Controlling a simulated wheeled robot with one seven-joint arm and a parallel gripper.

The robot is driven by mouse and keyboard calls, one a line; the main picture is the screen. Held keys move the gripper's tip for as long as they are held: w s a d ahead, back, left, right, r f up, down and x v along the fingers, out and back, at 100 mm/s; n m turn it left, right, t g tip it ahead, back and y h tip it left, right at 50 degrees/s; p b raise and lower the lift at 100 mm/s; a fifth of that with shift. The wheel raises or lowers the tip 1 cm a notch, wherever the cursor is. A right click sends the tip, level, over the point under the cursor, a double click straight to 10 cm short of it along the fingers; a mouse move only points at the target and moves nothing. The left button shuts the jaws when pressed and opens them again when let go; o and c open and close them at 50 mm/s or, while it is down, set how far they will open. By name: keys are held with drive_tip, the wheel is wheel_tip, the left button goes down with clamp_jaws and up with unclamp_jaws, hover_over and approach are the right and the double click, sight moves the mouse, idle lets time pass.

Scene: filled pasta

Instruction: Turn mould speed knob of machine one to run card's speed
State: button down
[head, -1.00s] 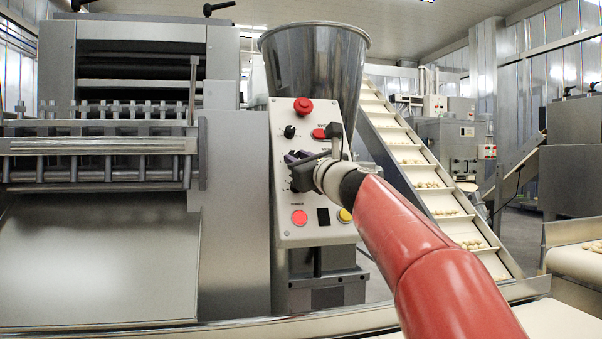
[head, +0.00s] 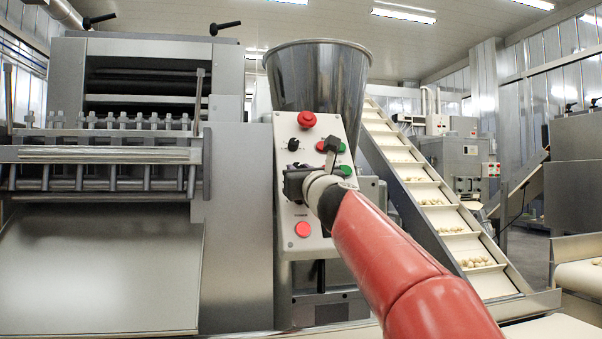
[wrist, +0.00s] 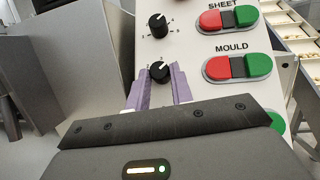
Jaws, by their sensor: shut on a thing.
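The mould speed knob (wrist: 160,71) is a black round knob with a white pointer mark, on the row labelled MOULD in the wrist view. My gripper (wrist: 161,78) has its purple fingers on both sides of this knob and is shut on it. The pointer mark leans slightly right of straight up. In the head view my gripper (head: 298,182) is at the light control panel (head: 283,232) and hides the mould knob. I cannot see the run card in either view.
The sheet knob (wrist: 158,25) is just above. Red and green sheet buttons (wrist: 229,19) and mould buttons (wrist: 237,67) are to the right. A red mushroom button (head: 307,119) tops the panel. A steel hopper (head: 318,75) stands behind, and a conveyor (head: 430,190) slopes down at right.

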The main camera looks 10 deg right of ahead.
drive_tip(key=c, duration=1.2)
unclamp_jaws()
drive_tip(key=shift+c, duration=0.2)
drive_tip(key=shift+s, duration=0.1)
drive_tip(key=b+v, duration=0.2)
drive_tip(key=v, duration=0.5)
drive_tip(key=shift+s+f+b, duration=0.15)
drive_tip(key=shift+s+b, duration=0.1)
drive_tip(key=shift+b, duration=0.1)
drive_tip(key=shift+s, duration=0.1)
